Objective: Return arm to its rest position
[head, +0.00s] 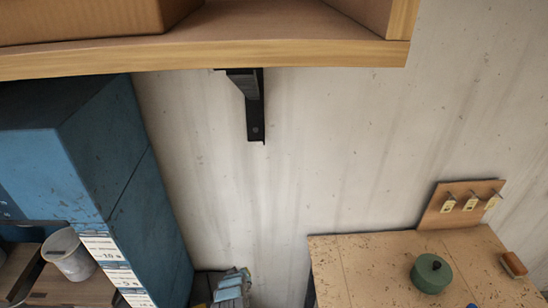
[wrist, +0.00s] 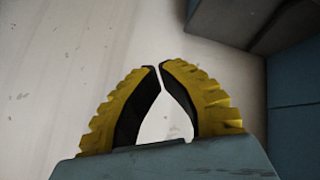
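My gripper (wrist: 158,67) shows in the wrist view, with two curved yellow fingers and black inner pads. Its fingertips almost meet, with only a sliver between them. The opening below the tips shows only pale surface, so it is shut and holds nothing. My gripper and arm are not visible in the head view.
A wooden shelf (head: 230,58) on a black bracket (head: 255,110) crosses the top. A blue cabinet (head: 125,150) stands left, with a metal can (head: 70,258) in it. A workbench (head: 365,265) at lower right bears a green lidded pot (head: 431,274) and a brush (head: 514,265).

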